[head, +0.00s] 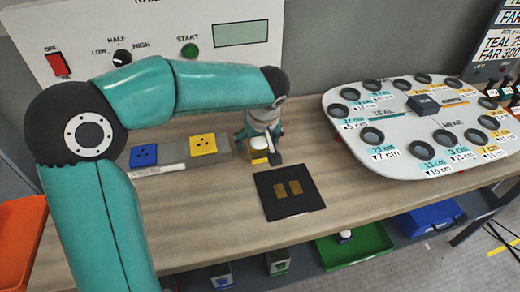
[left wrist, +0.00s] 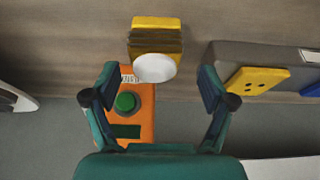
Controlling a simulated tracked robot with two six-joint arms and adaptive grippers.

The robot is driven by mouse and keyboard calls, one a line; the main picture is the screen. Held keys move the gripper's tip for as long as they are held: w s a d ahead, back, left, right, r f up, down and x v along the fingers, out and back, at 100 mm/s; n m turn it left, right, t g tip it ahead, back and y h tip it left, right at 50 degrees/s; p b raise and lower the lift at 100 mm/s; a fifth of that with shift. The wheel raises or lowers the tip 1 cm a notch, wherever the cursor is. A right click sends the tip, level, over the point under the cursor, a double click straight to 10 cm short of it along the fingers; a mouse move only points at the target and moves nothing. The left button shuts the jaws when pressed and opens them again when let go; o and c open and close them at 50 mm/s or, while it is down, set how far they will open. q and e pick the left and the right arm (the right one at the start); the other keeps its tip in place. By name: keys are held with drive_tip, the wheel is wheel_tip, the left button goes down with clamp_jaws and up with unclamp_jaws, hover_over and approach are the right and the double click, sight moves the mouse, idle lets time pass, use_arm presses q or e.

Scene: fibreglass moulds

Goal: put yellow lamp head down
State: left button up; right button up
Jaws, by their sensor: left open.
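The yellow lamp head (head: 259,157) has a white dome and sits on the bench beside a black plate (head: 268,207) with two gold pads. In the left wrist view the lamp head (left wrist: 156,27) shows its ribbed yellow body and white dome just beyond my fingertips. My left gripper (head: 262,149) is directly over it in the head view, partly hiding it. In the left wrist view my left gripper (left wrist: 157,75) has its fingers spread, one on each side of the dome, with gaps visible. My right gripper is not in view.
A grey strip (head: 177,155) with a blue socket block (head: 143,155) and a yellow one (head: 202,144) lies left of the gripper. A large pale board (head: 400,150) with round holes stands right. An orange box (left wrist: 143,110) with a green button shows between my fingers.

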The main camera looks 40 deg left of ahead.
sight(258, 146)
use_arm(q)
drive_tip(key=shift+w+p+x, duration=0.2)
drive_tip(key=shift+p+x, duration=0.15)
drive_tip(key=shift+x, duration=2)
drive_tip(key=shift+d, duration=0.15)
drive_tip(key=c, duration=1.4)
drive_tip(key=shift+r, duration=0.1)
